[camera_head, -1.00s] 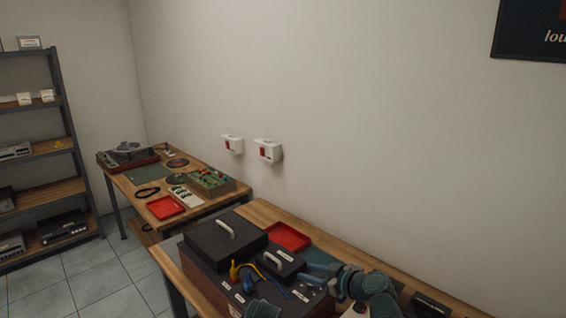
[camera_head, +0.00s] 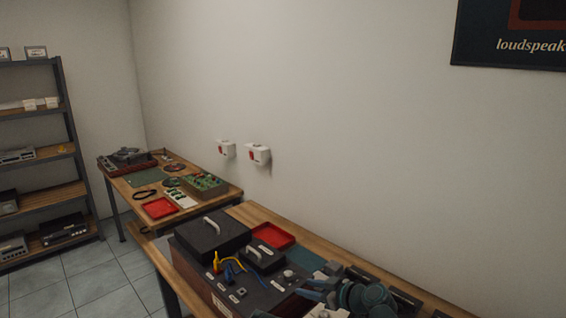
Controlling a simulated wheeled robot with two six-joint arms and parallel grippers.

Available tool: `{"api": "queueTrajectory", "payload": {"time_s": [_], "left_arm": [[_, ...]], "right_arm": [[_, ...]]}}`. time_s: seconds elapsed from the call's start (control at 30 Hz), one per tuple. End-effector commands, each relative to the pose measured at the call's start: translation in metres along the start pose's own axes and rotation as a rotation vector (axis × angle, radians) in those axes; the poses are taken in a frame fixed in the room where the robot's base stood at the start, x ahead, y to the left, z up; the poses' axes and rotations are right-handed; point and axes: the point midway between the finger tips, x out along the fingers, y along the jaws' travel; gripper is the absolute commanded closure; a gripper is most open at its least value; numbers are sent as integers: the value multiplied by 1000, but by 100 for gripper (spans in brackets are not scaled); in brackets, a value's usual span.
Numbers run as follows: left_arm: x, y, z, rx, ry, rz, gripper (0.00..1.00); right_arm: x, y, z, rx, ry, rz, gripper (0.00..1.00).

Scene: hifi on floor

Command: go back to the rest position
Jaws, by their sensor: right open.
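My right gripper (camera_head: 308,290) is in the head view at the bottom, right of the middle, over the front right part of the near bench. Its jaws are open and I see nothing between them. It is close to the right end of a dark box-like unit (camera_head: 218,284) with labels on its top. I cannot tell whether they touch. My left gripper cannot be made out in the view.
The unit carries black lids with white handles (camera_head: 212,224) and yellow and blue cables (camera_head: 217,262). A red tray (camera_head: 274,235) lies behind it. A second bench with a turntable (camera_head: 128,158) stands beyond. Shelves are at left; tiled floor (camera_head: 95,283) is clear.

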Motion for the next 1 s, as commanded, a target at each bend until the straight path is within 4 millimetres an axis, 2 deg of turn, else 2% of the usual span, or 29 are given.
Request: {"api": "queueTrajectory", "payload": {"time_s": [0.27,0.37,0.57,0.67,0.77,0.9,1.0], "left_arm": [[0,0,0,0,0,0,48],[0,0,0,0,0,0,48],[0,0,0,0,0,0,48],[0,0,0,0,0,0,48],[0,0,0,0,0,0,48],[0,0,0,0,0,0,48],[0,0,0,0,0,0,48]], "right_arm": [[11,-42,23,56,-142,-88,55],[14,-63,37,88,-231,-123,55],[10,-113,80,180,-501,-161,55],[-2,-138,107,240,-691,-131,55],[-23,-158,134,300,-900,-39,55],[-52,-167,156,362,-1098,140,55],[-66,-168,162,385,-1166,238,55]]}}
